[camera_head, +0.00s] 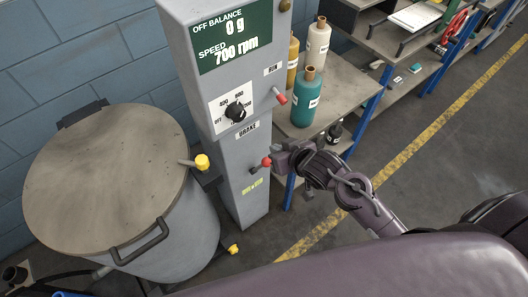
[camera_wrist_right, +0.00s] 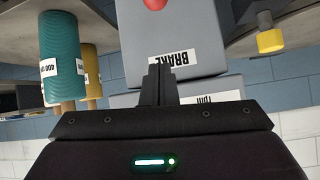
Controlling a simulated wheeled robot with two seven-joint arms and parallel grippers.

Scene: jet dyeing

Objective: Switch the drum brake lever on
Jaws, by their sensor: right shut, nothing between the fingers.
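The drum brake lever (camera_head: 266,162) has a red ball knob and sticks out of the grey control column, below the BRAKE label (camera_head: 248,130). My right gripper (camera_head: 276,158) is at the knob, its fingers shut and empty. In the head view they overlap or nearly touch the knob; I cannot tell if there is contact. In the right wrist view, which is upside down, the shut fingers (camera_wrist_right: 158,82) point at the column near the BRAKE label (camera_wrist_right: 172,57). The red knob (camera_wrist_right: 154,4) is cut by the top edge, beyond the fingertips. My left gripper is not in view.
A lidded drum (camera_head: 105,180) stands left of the column, with a yellow-knobbed lever (camera_head: 202,162) between them. Above are a speed dial (camera_head: 235,112), a red RUN lever (camera_head: 281,97) and a display reading 700 rpm. Yarn cones (camera_head: 305,103) stand on a shelf to the right.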

